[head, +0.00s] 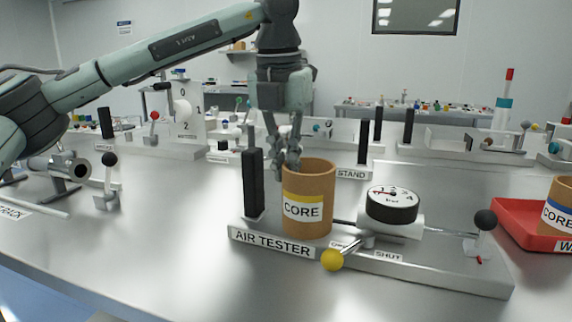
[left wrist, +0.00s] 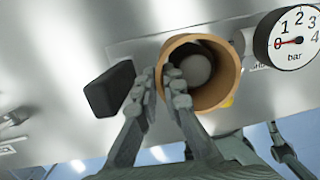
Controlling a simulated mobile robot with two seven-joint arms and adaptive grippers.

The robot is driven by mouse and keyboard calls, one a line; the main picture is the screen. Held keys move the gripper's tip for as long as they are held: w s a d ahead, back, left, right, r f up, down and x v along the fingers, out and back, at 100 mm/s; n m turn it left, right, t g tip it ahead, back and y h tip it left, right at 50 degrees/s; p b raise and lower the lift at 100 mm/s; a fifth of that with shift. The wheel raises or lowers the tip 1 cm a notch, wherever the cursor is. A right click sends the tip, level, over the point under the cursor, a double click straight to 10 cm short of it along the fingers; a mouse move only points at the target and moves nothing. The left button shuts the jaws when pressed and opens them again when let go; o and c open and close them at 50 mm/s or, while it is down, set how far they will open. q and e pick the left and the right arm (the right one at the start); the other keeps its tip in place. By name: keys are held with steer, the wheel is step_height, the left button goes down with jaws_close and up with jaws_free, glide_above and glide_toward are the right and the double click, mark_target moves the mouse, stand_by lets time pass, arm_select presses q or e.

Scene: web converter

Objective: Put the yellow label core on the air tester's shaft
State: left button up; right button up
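The yellow label core (head: 308,207), a brown tube with a yellow band, stands upright at the left part of the air tester (head: 440,267). In the left wrist view I look into the core (left wrist: 232,84); the rounded grey end of the shaft (left wrist: 197,69) shows inside, so the core is around it. Whether its bottom rests on the base I cannot tell. My left gripper (head: 287,168) is at the core's left rim. In the left wrist view its fingers (left wrist: 162,88) straddle the wall, one inside and one outside, and appear closed on it. My right gripper is out of view.
A black post (head: 252,183) stands close left of the core. A yellow-knobbed lever (head: 332,260), a pressure gauge (head: 391,205) and a black-knobbed lever (head: 486,220) are to its right. A red tray (head: 520,228) holds a blue-label core (head: 559,207). The table at left front is clear.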

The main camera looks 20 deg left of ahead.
arm_select(q)
steer(key=shift+r, duration=0.8)
steer(key=r, duration=0.3)
steer(key=s+r, duration=0.1)
steer(key=r, duration=0.4)
steer(key=shift+s+r, duration=0.2)
steer(key=shift+r, duration=0.1)
steer(key=shift+s+r, duration=0.2)
steer(key=shift+r, duration=0.8)
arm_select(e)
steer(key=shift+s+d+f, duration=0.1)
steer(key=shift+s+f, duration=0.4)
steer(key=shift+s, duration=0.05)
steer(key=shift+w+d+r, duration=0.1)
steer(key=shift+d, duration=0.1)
